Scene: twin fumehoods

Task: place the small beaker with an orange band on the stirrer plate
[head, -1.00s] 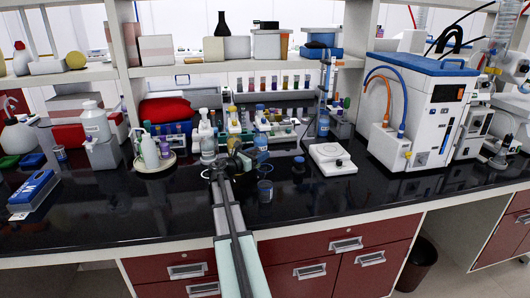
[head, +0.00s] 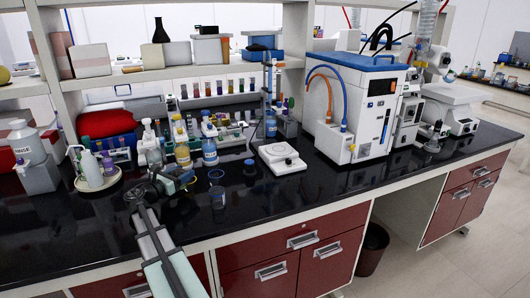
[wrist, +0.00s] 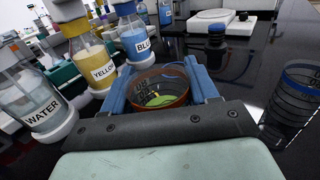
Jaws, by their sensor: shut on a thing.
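My gripper (wrist: 158,92) is shut on the small beaker with an orange band (wrist: 160,101), whose orange-brown rim shows between the blue fingers in the wrist view. Something green shows inside it. In the head view my gripper (head: 168,182) is over the bench front, left of the stirrer plate, and largely hides the beaker. I cannot tell whether the beaker touches the bench. The stirrer plate (head: 281,157) is a white unit with a bare top in the head view. It also shows at the top of the wrist view (wrist: 219,19).
A blue-banded beaker (head: 218,197) stands right of my gripper, also in the wrist view (wrist: 297,92). Water (wrist: 32,96), yellow (wrist: 92,57) and blue (wrist: 137,42) bottles stand close by. A dark, blue-topped small object (head: 250,168) is left of the stirrer plate.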

